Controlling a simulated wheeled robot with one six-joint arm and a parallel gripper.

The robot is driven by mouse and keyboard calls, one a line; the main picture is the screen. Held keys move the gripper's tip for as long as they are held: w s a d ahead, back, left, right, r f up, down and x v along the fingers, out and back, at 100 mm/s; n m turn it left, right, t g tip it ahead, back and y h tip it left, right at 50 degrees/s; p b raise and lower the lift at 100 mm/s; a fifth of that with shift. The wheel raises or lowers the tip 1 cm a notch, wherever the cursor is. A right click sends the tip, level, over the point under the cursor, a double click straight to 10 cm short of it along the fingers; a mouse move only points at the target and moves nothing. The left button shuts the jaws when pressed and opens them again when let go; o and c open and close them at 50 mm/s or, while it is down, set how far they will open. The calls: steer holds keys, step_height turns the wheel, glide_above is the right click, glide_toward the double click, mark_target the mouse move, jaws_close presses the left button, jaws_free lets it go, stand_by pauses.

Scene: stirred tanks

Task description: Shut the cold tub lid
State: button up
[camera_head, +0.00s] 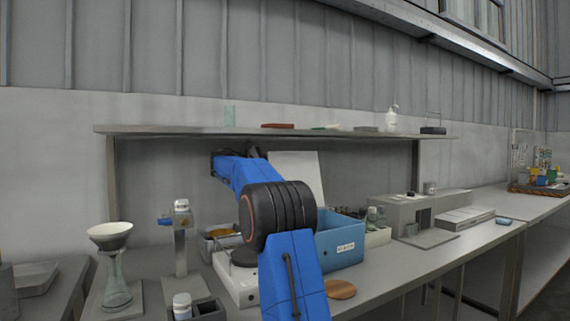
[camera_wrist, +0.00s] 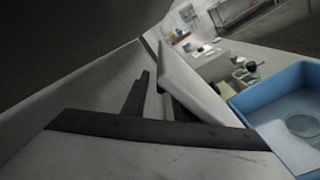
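The cold tub is a blue open box (camera_head: 341,242) with a white label on its front, standing on the bench right of my arm. It also shows in the wrist view (camera_wrist: 255,99), with a pale round thing inside. Its lid, a pale flat panel (camera_head: 298,172), stands raised at the tub's back, leaning slightly. In the wrist view the lid (camera_wrist: 195,84) shows nearly edge-on. My gripper (camera_wrist: 150,100) is up by the lid, under the shelf, with a dark finger beside the panel. Contact is unclear, and so is the finger gap. In the head view my arm largely hides the gripper.
A shelf (camera_head: 270,131) runs low above the lid and my arm. Left on the bench are a funnel on a glass stand (camera_head: 115,265) and a grey post device (camera_head: 181,240). A white hotplate (camera_head: 238,284) is beside the tub. A grey machine (camera_head: 410,212) stands further right.

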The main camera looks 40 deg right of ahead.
jaws_close()
steer(key=shift+r, duration=0.1)
